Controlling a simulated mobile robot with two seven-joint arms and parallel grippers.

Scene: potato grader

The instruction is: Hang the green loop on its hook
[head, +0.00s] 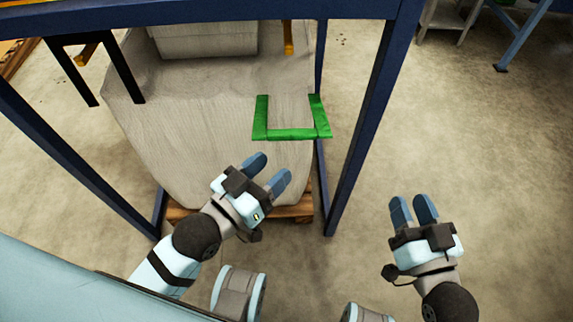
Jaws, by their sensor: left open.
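The green loop (292,134) shows as a flat U-shaped band in front of the large pale woven bag, its crossbar nearest me and its two sides pointing away. Whether it touches the bag is unclear. An orange hook (288,38) sticks down above and beyond it, apart from it. My left gripper (267,172) is open and empty, below and left of the green loop, not touching it.
The pale bag (170,120) stands on a wooden pallet (306,208) inside a dark blue frame (372,110). A black loop (122,75) is at upper left by another orange hook (87,54). The frame's right post stands between my grippers.

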